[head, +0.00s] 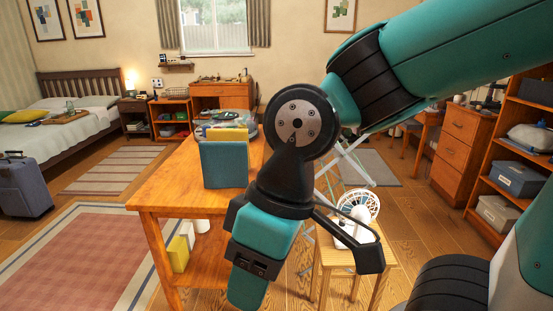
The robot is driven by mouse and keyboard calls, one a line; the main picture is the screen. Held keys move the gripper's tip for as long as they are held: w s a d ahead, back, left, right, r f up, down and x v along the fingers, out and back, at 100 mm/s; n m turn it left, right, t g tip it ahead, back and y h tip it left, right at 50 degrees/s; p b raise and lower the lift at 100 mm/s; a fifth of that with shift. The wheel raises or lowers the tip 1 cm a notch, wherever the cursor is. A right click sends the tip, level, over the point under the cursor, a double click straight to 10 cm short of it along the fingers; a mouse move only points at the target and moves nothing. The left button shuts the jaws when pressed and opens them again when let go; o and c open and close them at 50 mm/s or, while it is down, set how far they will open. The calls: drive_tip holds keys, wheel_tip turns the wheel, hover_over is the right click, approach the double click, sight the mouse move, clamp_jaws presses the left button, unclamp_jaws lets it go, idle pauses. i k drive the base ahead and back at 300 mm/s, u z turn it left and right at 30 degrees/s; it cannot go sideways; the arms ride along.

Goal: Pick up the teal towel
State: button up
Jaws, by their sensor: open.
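A teal-blue squarish thing (224,165) stands upright on the near part of the wooden table (165,184). It is the only thing there in the towel's colour, but I cannot tell from its shape whether it is cloth or a box. A yellow thing (229,134) shows just behind its top edge. My gripper (308,268) is in front of the table's right side, to the right of the teal-blue thing and nearer the camera. Its jaws are spread and nothing shows between them. My arm hides part of the table's right edge.
A small wooden stool (378,254) with a white fan (357,207) stands right of the table, partly behind my gripper. White and yellow items (180,252) sit on the table's lower shelf. Shelves (510,160) stand at right. A rug (75,255) and open floor lie left.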

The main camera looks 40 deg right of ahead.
sight(224, 164)
drive_tip(key=z, duration=0.1)
drive_tip(key=i, duration=1.65)
